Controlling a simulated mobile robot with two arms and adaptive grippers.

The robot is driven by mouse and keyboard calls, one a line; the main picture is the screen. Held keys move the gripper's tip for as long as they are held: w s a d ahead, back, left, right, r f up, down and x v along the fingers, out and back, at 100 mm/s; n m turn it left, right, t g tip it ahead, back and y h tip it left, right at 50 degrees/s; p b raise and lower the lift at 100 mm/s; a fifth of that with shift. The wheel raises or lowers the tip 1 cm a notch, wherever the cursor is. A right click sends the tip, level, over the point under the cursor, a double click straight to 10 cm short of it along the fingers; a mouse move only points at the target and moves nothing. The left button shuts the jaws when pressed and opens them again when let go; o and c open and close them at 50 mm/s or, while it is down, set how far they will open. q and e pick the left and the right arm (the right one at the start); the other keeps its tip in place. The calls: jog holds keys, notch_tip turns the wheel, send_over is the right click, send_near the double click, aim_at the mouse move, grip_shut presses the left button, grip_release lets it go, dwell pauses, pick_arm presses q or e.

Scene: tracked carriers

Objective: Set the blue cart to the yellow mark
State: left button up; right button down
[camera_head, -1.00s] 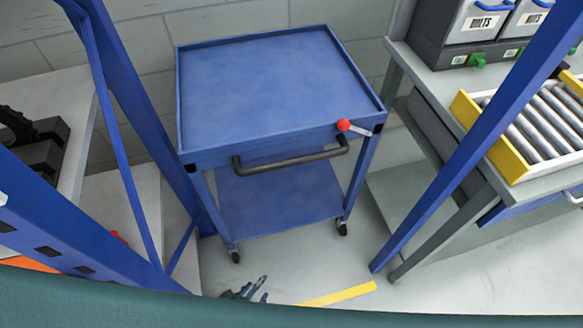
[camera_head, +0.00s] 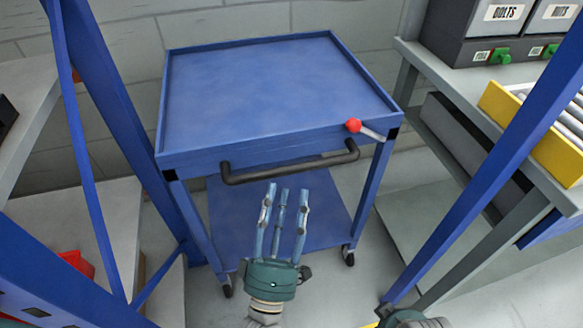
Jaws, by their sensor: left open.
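The blue cart (camera_head: 275,88) stands upright in the middle, with a tray top, a lower shelf and castors. Its dark handle bar (camera_head: 290,167) runs along the near side. A red-knobbed lever (camera_head: 354,126) sits at its near right corner. My left gripper (camera_head: 281,190) is open and empty, its three fingers pointing up toward the handle from below in the picture. I see no contact with the handle. A teal and grey part of mine (camera_head: 410,319), perhaps the right gripper, shows at the bottom edge, its fingers not visible. Only a sliver of yellow floor mark shows beside it.
Blue frame posts stand left (camera_head: 118,120) and right (camera_head: 490,150) of the cart. A grey wall is close behind it. A bench with bins (camera_head: 500,25) and a yellow-sided roller conveyor (camera_head: 530,130) is on the right. Shelves are on the left.

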aim_at(291, 167)
pick_arm(q)
jog(key=x, duration=0.7)
jog(key=shift+s, duration=0.1)
jog(key=shift+f, duration=0.1)
grip_shut()
